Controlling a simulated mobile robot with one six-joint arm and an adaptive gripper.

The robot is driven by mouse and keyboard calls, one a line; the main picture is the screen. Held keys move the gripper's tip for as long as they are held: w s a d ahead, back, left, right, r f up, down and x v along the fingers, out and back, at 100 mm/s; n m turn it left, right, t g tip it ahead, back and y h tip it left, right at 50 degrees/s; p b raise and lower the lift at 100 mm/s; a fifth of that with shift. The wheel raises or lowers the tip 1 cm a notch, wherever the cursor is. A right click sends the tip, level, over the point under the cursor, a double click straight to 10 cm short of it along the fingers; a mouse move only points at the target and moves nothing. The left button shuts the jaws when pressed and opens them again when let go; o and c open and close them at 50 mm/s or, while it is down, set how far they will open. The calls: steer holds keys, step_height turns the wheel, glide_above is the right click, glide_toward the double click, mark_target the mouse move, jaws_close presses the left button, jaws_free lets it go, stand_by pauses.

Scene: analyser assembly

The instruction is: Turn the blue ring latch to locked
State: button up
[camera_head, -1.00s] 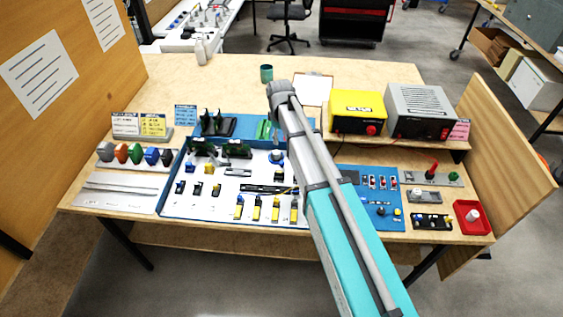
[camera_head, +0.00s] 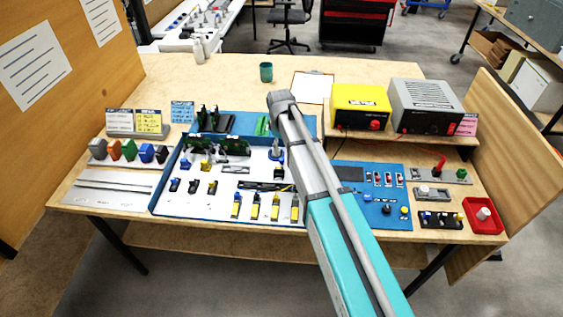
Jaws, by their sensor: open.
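A small grey post (camera_head: 277,149) with blue at its base stands on the white board, just left of my arm. It may be the blue ring latch, but it is too small to tell its shape or its position. My arm crosses the view from the lower right up to a grey joint above the board. My gripper is not visible; the arm hides the area behind it, including part of the board. The white board (camera_head: 212,213) in its blue frame carries several small black, blue and yellow parts.
A yellow box (camera_head: 360,105) and a grey box (camera_head: 428,106) stand on a shelf at the back right. Coloured knobs (camera_head: 129,151) line the left. A blue panel (camera_head: 395,217) and a red tray (camera_head: 484,215) lie right. The back of the table around a green cup (camera_head: 266,72) is mostly clear.

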mark_target(282, 159)
steer(key=shift+f+b, duration=2.95)
steer(key=shift+f, duration=0.3)
jaws_close()
